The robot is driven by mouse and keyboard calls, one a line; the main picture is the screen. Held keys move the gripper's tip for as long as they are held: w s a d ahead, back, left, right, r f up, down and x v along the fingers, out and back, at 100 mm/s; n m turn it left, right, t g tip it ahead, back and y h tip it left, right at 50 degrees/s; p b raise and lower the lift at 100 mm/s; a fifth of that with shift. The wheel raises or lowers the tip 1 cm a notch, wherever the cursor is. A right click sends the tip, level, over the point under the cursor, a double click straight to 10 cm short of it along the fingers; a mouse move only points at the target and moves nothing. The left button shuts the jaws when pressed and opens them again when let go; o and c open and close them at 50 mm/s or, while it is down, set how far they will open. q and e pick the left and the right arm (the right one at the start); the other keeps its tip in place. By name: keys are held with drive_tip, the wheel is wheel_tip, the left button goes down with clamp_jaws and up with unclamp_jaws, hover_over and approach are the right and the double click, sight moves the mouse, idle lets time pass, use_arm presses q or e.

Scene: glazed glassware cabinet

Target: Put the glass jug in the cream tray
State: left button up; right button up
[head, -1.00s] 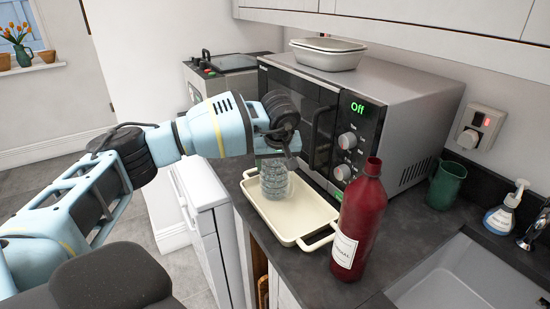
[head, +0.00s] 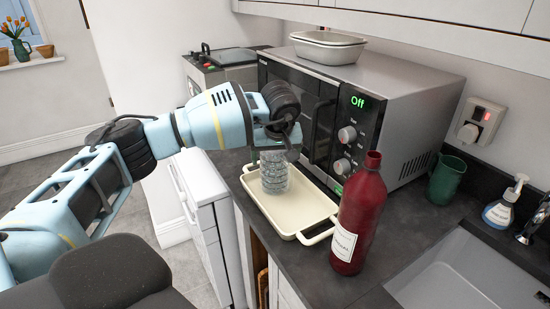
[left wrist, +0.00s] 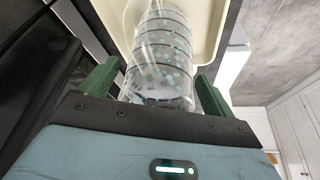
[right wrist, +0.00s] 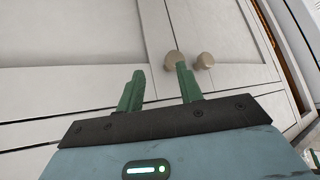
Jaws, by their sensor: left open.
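The clear glass jug (head: 275,178), with dark rings and pale blue dots, stands upright in the cream tray (head: 300,213), near its far left end. My left gripper (head: 272,153) is above and around its upper part. In the left wrist view, the jug (left wrist: 160,60) lies between the spread green fingers of this gripper (left wrist: 155,85), with gaps showing on both sides. The gripper hides the jug's top in the head view. My right gripper (right wrist: 160,88) is open and empty, before white cabinet fronts; it is outside the head view.
A red bottle (head: 357,215) stands by the tray's near right end. The microwave (head: 400,110) is close behind the tray, with a lidded dish (head: 328,47) on top. A green cup (head: 446,180), soap bottle (head: 505,208) and sink (head: 465,275) are to the right.

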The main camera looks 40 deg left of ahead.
use_arm(q)
drive_tip(key=v, duration=1.1)
idle(0.3)
